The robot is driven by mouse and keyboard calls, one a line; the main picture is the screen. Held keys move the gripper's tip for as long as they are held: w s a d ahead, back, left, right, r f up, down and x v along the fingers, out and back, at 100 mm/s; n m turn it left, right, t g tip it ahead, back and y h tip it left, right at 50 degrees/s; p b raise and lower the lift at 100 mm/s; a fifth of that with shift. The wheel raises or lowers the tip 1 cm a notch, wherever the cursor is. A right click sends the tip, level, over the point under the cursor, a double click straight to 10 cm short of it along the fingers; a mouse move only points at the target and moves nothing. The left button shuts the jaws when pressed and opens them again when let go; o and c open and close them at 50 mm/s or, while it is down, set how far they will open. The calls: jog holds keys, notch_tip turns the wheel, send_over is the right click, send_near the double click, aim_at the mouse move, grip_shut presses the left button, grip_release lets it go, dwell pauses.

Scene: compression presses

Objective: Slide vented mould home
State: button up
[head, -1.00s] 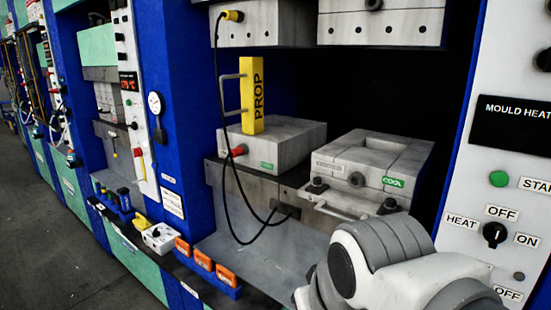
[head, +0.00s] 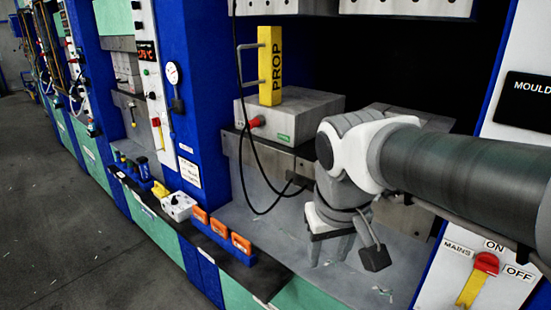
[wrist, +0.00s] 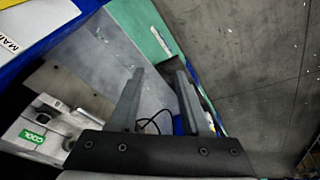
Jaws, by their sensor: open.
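A grey mould block (head: 408,117) with a green COOL tag is on the right side of the press. In the head view my arm hides most of it; in the wrist view its tagged side (wrist: 58,127) shows at the left. I cannot tell from a label whether it is the vented mould. A second grey block (head: 312,112), also green-tagged, sits to its left under the yellow PROP. My gripper (head: 345,258) points down, open and empty, over the grey shelf in front of the blocks; its fingers (wrist: 159,76) stand apart, touching neither block.
The yellow PROP (head: 270,67) stands on the left block. A black cable (head: 245,185) with a red plug loops down to the shelf (head: 260,215). The control panel (head: 485,280) is at right. Upper platens hang overhead.

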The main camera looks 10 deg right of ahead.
jog(key=w+d+f+g+h+p, duration=0.1)
jog(key=w+g+h, duration=0.1)
jog(key=w+h, duration=0.35)
jog(key=w+d+f+g+h+p, duration=0.1)
jog(key=w+g+h+p, duration=0.1)
jog(key=w, duration=0.7)
jog(key=w+d+f+g+h+p, duration=0.1)
jog(key=w+d+g+h, duration=0.15)
jog(key=w, duration=0.45)
jog(key=w+a+t+h, duration=0.1)
jog(key=w+a+h, duration=0.4)
jog(key=p+x, duration=0.4)
jog(key=x, duration=1.3)
jog(key=shift+d+r, duration=0.15)
grip_shut()
